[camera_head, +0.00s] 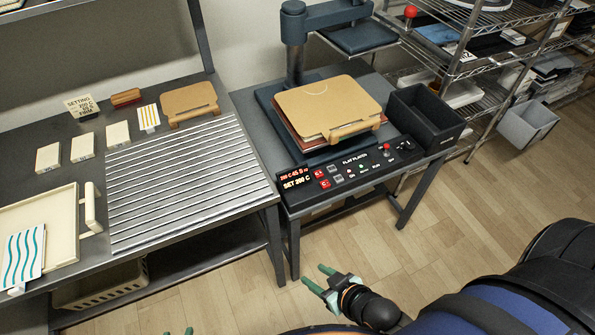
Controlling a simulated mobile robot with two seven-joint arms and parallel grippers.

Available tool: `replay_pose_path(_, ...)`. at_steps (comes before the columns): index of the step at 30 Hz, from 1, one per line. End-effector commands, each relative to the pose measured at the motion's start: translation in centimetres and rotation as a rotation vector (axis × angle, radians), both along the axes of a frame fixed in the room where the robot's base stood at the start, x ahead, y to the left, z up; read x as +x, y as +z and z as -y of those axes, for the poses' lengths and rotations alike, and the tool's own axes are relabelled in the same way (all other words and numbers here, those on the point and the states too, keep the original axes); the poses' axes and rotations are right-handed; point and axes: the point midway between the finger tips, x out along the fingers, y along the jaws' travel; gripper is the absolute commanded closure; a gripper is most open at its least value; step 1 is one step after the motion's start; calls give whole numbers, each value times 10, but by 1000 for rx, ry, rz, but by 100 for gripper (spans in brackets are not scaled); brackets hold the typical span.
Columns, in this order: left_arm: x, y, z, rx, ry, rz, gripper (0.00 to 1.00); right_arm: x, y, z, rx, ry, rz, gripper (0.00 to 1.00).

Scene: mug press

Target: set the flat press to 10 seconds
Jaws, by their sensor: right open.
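The flat press stands on the right-hand bench, with its dark upper plate (362,36) raised above and behind its bed. Its control panel (356,163) faces the front and carries red and dark buttons (319,174) and a red knob (387,147). The lit display (295,178) has a red top line that seems to read 200 C 45 S and a white line SET 200 C. My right gripper (318,277) is open and empty, in front of and below the panel, touching nothing. Only green tips of my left gripper (178,332) show at the bottom edge.
A tan board (328,106) with a handle lies on the press bed. A black bin (426,115) stands right of it. The left bench holds a slatted rack (185,182), a cream tray (38,215), small blocks and a setting card (80,106). Wire shelves (475,60) stand right.

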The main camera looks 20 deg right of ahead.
Motion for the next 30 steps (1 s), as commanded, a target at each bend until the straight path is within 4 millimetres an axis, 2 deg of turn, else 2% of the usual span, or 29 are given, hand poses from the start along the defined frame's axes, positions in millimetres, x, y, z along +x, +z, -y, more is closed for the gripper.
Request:
replay_pose_path(5, 0, 0, 0, 0, 0, 0, 50, 0, 0, 0, 0, 0, 0, 50)
replay_pose_path(18, 0, 0, 0, 0, 0, -1, 50, 0, 0, 0, 0, 0, -1, 100)
replay_pose_path(30, 0, 0, 0, 0, 0, -1, 50, 0, 0, 0, 0, 0, -1, 100)
